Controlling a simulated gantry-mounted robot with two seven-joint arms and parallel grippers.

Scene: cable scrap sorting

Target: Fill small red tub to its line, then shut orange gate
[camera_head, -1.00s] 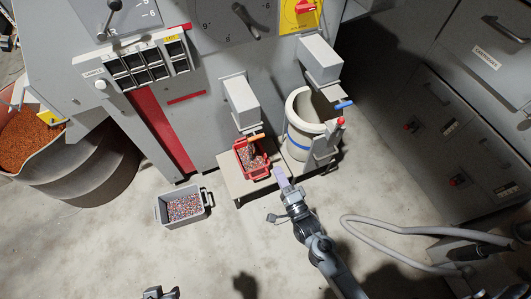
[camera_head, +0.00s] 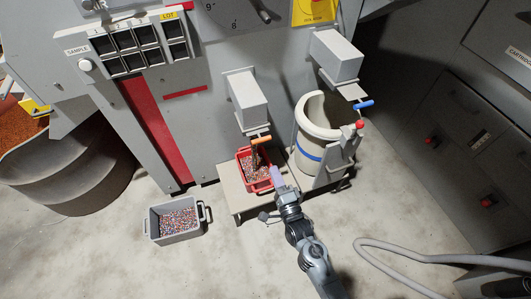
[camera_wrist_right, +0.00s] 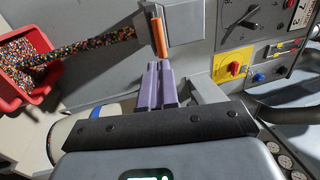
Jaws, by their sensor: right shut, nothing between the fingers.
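The small red tub (camera_head: 241,171) stands on a low platform under a grey chute and holds mixed coloured granules. Its fill line cannot be made out. A stream of granules (camera_wrist_right: 92,42) runs from the chute into the tub (camera_wrist_right: 12,92). The orange gate handle (camera_head: 261,140) is at the chute's lower end; it also shows in the right wrist view (camera_wrist_right: 159,38). My right gripper (camera_head: 276,172) is shut and empty, its purple fingers beside the tub's right side. In the right wrist view its fingertips (camera_wrist_right: 158,72) are just below the handle, contact unclear. My left gripper is out of view.
A cream bin with a blue band (camera_head: 309,152) stands right of the tub under a second chute with a blue handle (camera_head: 364,104). A grey tub of granules (camera_head: 158,234) sits on the floor at left. A grey hose (camera_head: 420,258) lies at right.

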